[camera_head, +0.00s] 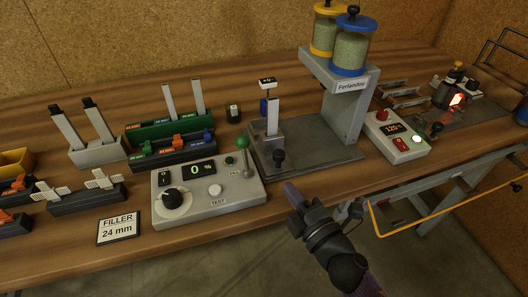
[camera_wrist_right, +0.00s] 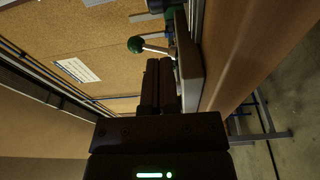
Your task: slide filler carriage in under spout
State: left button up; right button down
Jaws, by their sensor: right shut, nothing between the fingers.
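The filler carriage (camera_head: 262,134) is a grey block on the dark base plate of the filler, with a black knob (camera_head: 279,156) at its front and a pale upright strip standing in it. It sits left of the grey filler column (camera_head: 345,115), which carries two jars over its top; the spout itself is not clear to see. My right gripper (camera_head: 292,192) is shut and empty in front of the bench edge, below and apart from the knob. In the right wrist view its fingers (camera_wrist_right: 160,68) are together beside a grey panel edge. My left gripper is not in view.
A control box (camera_head: 210,190) with a green-balled lever (camera_head: 243,145) stands left of the filler; the green ball also shows in the right wrist view (camera_wrist_right: 135,44). A red-buttoned box (camera_head: 396,137) stands to the right. Racks of strips fill the left. Bare bench front lies below the base plate.

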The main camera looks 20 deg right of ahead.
aim_at(273, 173)
jog(key=x, duration=0.8)
jog(key=shift+w+b, duration=0.15)
jog(key=shift+b, duration=0.15)
jog(key=shift+w+a, duration=0.1)
jog(key=shift+w, duration=0.15)
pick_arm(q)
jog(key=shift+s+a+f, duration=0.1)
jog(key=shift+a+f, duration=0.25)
pick_arm(e)
jog(key=shift+d, duration=0.4)
jog(key=d, duration=0.6)
jog(key=d+b, duration=0.1)
jog(key=d, duration=0.5)
jog(key=shift+w, duration=0.25)
jog(key=shift+d, duration=0.5)
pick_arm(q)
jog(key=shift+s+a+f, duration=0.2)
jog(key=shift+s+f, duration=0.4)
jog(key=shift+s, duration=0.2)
pick_arm(e)
jog(key=shift+r, duration=0.1)
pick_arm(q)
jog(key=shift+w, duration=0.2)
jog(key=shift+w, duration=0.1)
